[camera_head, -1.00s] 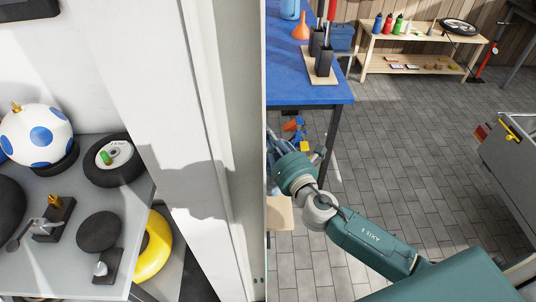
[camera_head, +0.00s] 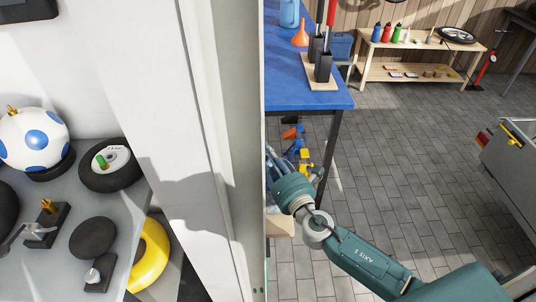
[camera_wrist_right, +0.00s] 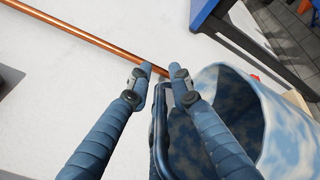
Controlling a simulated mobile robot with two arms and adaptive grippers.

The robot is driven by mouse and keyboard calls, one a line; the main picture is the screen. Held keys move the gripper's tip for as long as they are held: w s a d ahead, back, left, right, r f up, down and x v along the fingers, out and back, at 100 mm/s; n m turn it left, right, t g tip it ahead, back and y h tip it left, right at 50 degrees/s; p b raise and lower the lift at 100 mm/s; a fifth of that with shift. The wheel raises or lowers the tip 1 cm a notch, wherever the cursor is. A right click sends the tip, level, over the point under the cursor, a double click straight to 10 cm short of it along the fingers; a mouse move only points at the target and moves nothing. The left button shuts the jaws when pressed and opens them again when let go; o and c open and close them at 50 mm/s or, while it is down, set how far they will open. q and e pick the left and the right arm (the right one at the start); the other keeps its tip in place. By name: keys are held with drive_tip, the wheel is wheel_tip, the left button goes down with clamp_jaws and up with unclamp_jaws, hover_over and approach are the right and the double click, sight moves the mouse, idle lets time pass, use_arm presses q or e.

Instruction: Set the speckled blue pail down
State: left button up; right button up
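The speckled blue pail (camera_wrist_right: 270,115) is on the right of the right wrist view, tilted, with its open mouth showing. A dark blue bar, seemingly its handle (camera_wrist_right: 158,118), runs between the two fingers of my right gripper (camera_wrist_right: 160,78). The fingertips are close together with the bar between them. In the head view my right arm comes in from the lower right, and its gripper is mostly cut off by the white wall edge. The pail cannot be made out there. My left gripper is not in view.
A white wall (camera_head: 185,110) stands close beside my right arm. A blue-topped workbench (camera_head: 300,90) is beyond it. A copper-coloured rod (camera_wrist_right: 85,38) crosses behind the fingertips. A grey shelf (camera_head: 65,200) at left holds a spotted ball and wheels. Grey tiled floor (camera_head: 400,150) is open at right.

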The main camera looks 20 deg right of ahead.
drive_tip(key=shift+r, duration=0.25)
drive_tip(key=s+d+b, duration=0.1)
drive_tip(key=s+b, duration=0.1)
drive_tip(key=s, duration=1)
drive_tip(key=shift+d+b, duration=0.15)
drive_tip(key=shift+b, duration=0.15)
drive_tip(key=shift+f, duration=0.15)
